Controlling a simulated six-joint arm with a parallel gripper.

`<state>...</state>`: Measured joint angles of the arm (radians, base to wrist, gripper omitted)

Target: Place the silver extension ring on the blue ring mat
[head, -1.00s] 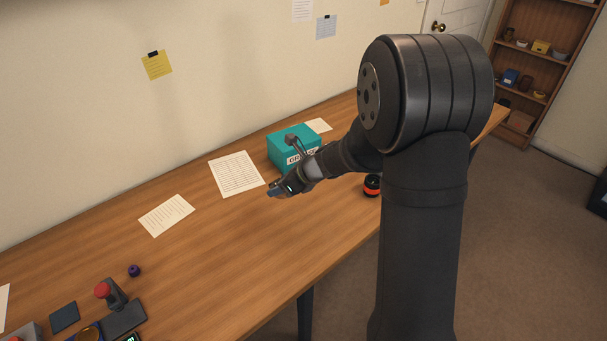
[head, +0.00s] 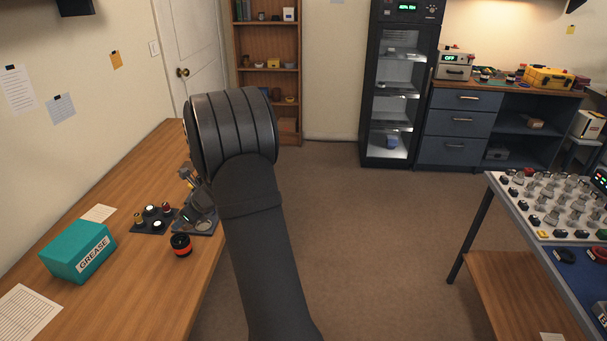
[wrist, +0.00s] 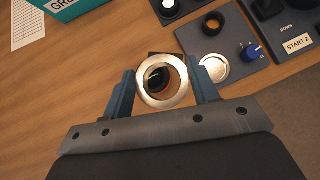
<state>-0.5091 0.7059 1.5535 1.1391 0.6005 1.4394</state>
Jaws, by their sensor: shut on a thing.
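The silver extension ring (wrist: 142,90) is held between the two blue-grey fingers of my gripper (wrist: 162,82) in the wrist view. The jaws are shut on its sides, and its open face is toward the camera. A dark thing with orange shows through the ring. In the head view my arm reaches over the wooden desk, and I cannot make out the ring or fingertips there. A dark blue mat (head: 584,268) with ring-like things lies on the right-hand table, cut by the frame edge; I cannot tell for sure that it is the ring mat.
A teal GREASE box (head: 75,250) and a black and orange cylinder (head: 181,246) stand on the desk (head: 130,290). A dark pad with small parts (head: 153,219) is near the wrist. Open floor lies between.

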